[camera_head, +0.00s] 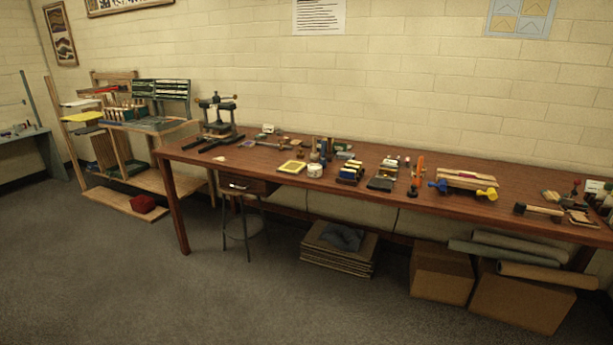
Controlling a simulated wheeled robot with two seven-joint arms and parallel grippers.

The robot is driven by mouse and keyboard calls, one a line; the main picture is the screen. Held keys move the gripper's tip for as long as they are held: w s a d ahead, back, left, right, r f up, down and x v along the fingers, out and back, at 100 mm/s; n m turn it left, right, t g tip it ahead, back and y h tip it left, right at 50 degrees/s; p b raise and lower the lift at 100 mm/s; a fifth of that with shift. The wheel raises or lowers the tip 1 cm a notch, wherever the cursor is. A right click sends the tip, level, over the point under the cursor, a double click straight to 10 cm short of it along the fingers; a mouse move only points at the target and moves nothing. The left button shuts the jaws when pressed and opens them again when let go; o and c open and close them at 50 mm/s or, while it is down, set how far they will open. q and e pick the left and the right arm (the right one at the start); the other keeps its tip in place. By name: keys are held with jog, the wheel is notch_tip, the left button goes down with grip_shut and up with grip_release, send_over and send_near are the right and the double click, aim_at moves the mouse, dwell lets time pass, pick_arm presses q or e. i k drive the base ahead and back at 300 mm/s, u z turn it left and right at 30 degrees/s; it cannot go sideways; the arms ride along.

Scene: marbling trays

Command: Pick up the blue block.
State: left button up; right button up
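No plain blue block can be made out with certainty from this distance. Neither of my grippers is in view.
A stool (241,215), a cardboard stack (338,250), boxes (442,272) and rolls (547,275) are at or under the table. The grey floor in front is clear.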

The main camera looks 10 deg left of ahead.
aim_at(347, 174)
jog(key=z, duration=0.6)
jog(key=i, duration=1.05)
jog(key=z, duration=0.4)
jog(key=i, duration=1.15)
jog(key=u, duration=0.45)
